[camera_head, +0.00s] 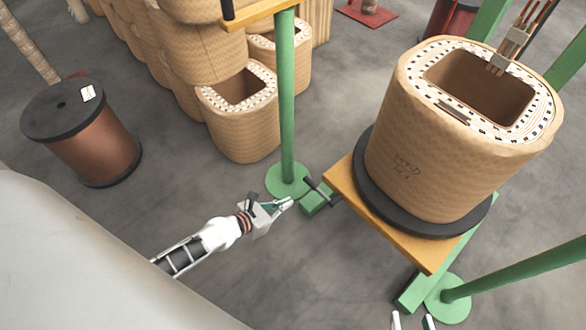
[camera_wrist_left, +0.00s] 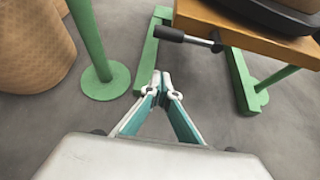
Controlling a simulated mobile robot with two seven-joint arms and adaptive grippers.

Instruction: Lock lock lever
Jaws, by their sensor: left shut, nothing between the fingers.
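The lock lever (camera_head: 314,185) is a short rod with a black handle at the near left corner of the orange platform (camera_head: 345,188). In the left wrist view the black handle (camera_wrist_left: 168,33) points left, and its metal rod runs right to the platform's edge. My left gripper (camera_head: 287,203) is shut and empty, just left of and below the lever, apart from it. The left wrist view shows its fingertips (camera_wrist_left: 161,88) together below the handle. My right gripper (camera_head: 412,321) shows only its fingertips at the bottom edge, spread apart with nothing visible between them.
A large tan coil (camera_head: 440,150) stands on a black disc on the platform. A green post (camera_head: 287,100) with a round foot rises behind my left gripper. Wrapped coils (camera_head: 240,130) and a copper spool (camera_head: 95,150) stand further back. The grey floor at lower middle is clear.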

